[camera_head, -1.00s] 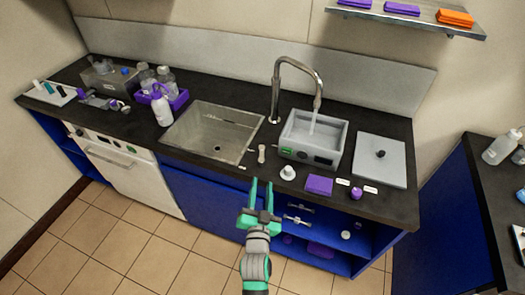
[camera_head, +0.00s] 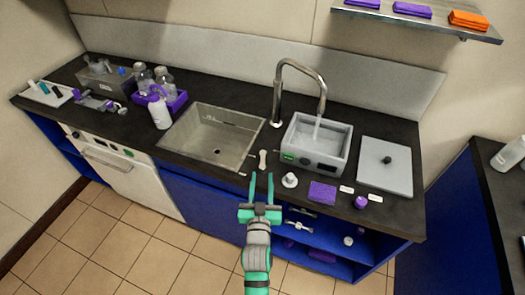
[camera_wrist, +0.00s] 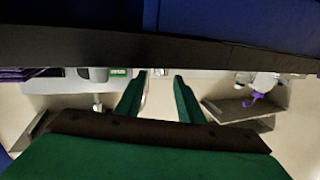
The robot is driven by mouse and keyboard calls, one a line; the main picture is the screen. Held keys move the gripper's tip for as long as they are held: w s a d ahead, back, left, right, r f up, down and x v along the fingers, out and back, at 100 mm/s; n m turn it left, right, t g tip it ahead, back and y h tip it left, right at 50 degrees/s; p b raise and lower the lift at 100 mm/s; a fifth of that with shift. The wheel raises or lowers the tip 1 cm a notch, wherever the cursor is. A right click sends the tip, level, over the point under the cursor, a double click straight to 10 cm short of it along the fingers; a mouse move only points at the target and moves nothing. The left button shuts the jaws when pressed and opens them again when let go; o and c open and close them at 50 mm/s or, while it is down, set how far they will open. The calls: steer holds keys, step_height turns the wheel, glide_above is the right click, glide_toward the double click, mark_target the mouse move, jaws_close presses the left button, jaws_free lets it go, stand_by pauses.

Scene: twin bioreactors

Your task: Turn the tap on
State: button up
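The tap (camera_head: 303,66) is a chrome gooseneck at the back of the dark counter. Its spout hangs over a grey open-topped basin unit (camera_head: 336,171) with a green display. A thin pale streak (camera_head: 317,127) shows below the spout; I cannot tell whether it is water. A small pale lever-like piece (camera_head: 262,159) stands near the counter's front edge, right of the sink. My gripper (camera_head: 261,175) is open and empty, its green fingers pointing toward this piece from in front of the counter. The fingers also show apart in the wrist view (camera_wrist: 159,78).
The steel sink (camera_head: 187,142) is left of the tap. A white knob-like piece (camera_head: 290,180), a purple block (camera_head: 322,193) and a grey lidded plate (camera_head: 398,182) sit on the right. Purple-racked bottles (camera_head: 160,113) stand left. The counter edge crosses the wrist view (camera_wrist: 200,50).

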mark_target(263, 156)
steer(key=shift+w, duration=0.75)
steer(key=w, duration=0.7)
steer(key=shift+w, duration=0.35)
steer(key=shift+w+d, duration=0.15)
steer(key=shift+w, duration=0.8)
jaws_close()
